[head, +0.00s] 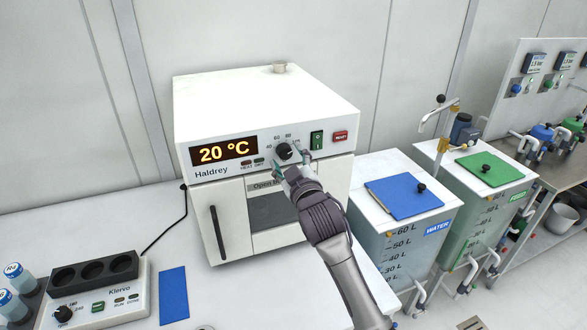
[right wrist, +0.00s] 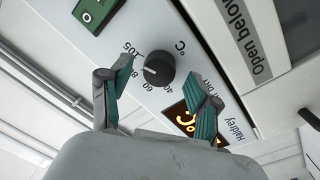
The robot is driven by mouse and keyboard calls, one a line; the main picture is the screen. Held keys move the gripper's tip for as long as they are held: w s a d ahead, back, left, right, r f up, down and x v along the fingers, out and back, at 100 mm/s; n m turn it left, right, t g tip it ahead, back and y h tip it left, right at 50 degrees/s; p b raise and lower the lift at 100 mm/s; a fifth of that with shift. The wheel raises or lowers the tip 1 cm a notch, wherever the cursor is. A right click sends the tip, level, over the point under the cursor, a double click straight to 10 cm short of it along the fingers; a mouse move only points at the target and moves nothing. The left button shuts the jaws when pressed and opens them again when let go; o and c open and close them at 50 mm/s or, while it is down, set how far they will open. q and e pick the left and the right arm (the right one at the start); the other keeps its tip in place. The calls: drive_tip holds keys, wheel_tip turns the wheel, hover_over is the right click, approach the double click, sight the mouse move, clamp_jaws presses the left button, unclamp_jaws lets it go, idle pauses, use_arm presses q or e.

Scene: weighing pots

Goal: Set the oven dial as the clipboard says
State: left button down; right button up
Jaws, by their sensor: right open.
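The white Haldrey oven (head: 265,100) stands on the bench, its display (head: 224,151) reading 20 °C. Its black dial (head: 284,151) is on the front panel, with a scale running from 40 up to 105. In the right wrist view the dial (right wrist: 158,68) lies between my fingers; its white mark is too small to read surely. My right gripper (head: 291,164) is open, with its fingertips on either side of the dial and no clear contact. It also shows in the right wrist view (right wrist: 160,76). No clipboard is in view, and my left gripper is not in view.
A green switch (head: 317,140) and a red button (head: 340,136) sit right of the dial. A Klervo heating block (head: 93,290) and a blue mat (head: 173,295) lie at front left. Water (head: 405,230) and feed (head: 480,200) tanks stand to the right.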

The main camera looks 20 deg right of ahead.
drive_tip(key=s, duration=1.1)
drive_tip(key=shift+s+f, duration=0.3)
